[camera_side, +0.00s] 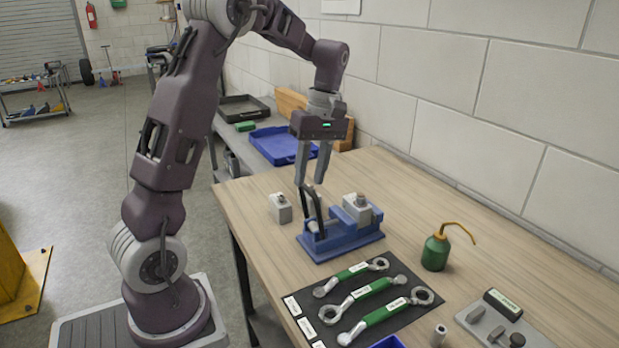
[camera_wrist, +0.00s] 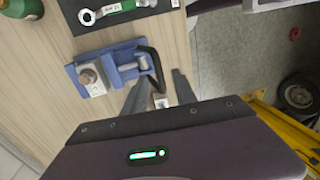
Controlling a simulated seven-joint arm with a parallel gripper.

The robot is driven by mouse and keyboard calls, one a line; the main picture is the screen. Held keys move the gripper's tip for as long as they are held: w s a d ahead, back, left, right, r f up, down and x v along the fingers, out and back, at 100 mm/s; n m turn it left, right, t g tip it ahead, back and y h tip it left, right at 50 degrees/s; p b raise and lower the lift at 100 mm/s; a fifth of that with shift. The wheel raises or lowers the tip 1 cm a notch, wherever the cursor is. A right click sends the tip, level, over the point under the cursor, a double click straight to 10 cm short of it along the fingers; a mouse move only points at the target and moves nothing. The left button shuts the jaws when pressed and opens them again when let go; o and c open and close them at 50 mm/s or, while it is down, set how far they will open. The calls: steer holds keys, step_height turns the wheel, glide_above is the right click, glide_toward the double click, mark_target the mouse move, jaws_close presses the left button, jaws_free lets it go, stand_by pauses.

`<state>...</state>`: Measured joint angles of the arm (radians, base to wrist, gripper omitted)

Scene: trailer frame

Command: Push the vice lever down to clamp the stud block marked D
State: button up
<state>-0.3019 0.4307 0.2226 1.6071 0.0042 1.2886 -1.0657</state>
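A blue vice (camera_side: 340,240) stands on the wooden bench, with a grey stud block (camera_side: 357,208) seated at its right end. In the wrist view the vice (camera_wrist: 117,65) holds the same block (camera_wrist: 92,80). The vice's black curved lever (camera_side: 313,203) stands raised at its left end; it also shows in the wrist view (camera_wrist: 156,66). My gripper (camera_side: 309,184) points down above the lever, its fingers apart and empty. In the wrist view the lever's end lies between the fingertips (camera_wrist: 161,84); contact cannot be told. The letter on the block is not legible.
A second grey block (camera_side: 280,208) stands left of the vice. A black mat (camera_side: 345,275) with green-handled wrenches lies in front, a green oil can (camera_side: 436,252) to the right. A blue tray (camera_side: 280,146) is behind. Bare bench lies behind the vice.

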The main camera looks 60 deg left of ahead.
steer(key=shift+s+f, duration=0.1)
steer(key=shift+f, duration=0.55)
jaws_close()
stand_by(0.9)
